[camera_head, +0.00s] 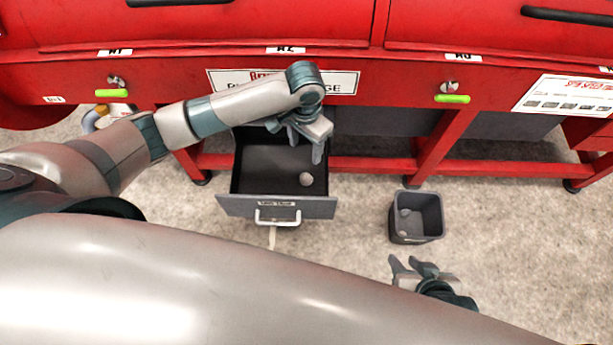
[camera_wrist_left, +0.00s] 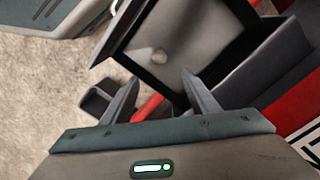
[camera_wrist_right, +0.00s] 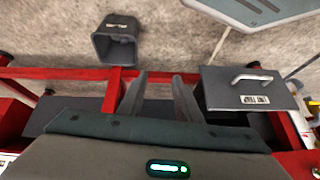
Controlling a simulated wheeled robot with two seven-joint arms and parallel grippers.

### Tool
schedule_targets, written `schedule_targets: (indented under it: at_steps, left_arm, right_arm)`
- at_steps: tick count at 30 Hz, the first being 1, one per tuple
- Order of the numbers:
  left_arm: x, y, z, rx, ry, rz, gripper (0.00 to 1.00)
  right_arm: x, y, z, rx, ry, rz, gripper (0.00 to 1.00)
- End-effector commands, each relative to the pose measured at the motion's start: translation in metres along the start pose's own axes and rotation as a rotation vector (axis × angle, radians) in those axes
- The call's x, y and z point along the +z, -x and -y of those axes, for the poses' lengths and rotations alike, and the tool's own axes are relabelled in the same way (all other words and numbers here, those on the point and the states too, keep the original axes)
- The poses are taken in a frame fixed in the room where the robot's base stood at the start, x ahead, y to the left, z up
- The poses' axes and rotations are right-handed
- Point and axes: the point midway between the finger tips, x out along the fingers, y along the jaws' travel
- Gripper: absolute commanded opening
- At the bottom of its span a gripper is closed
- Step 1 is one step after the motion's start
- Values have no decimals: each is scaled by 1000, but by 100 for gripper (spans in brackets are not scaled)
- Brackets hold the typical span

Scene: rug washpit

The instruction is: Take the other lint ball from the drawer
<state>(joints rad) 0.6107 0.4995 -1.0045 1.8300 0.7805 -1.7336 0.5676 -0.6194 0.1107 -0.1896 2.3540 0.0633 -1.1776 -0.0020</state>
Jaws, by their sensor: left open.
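The lint ball (camera_head: 306,179) is a small grey-white ball on the floor of the open drawer (camera_head: 276,208), near its front right. It also shows in the left wrist view (camera_wrist_left: 159,56), beyond the fingertips. My left gripper (camera_head: 318,150) is over the back right part of the drawer, above and apart from the ball, open and empty. A second lint ball (camera_head: 405,213) is in the grey bin (camera_head: 417,240). My right gripper (camera_head: 410,272) is in front of the bin, low in the head view, with its fingers apart and nothing between them.
The red machine frame (camera_head: 370,165) stands behind the drawer, with legs on both sides. Green-handled valves (camera_head: 452,99) stick out from its front. Pale floor lies clear between the drawer and the bin.

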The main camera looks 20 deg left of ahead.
Motion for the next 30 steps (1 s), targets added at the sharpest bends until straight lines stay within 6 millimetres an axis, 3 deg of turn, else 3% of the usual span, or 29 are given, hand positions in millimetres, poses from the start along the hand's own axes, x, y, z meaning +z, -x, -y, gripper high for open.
schedule_targets:
  at_steps: [8, 24, 30]
  left_arm:
    - [0, -20, 0, 1, 0, 2, 54]
    - [0, -111, 0, 0, 0, 2, 54]
    - [0, -122, 0, 0, 0, 0, 54]
  right_arm:
    - [-3, -3, 4, -11, -1, -28, 31]
    - [-26, -8, 28, -77, -10, -197, 31]
    - [-32, -6, 32, -86, -11, -231, 31]
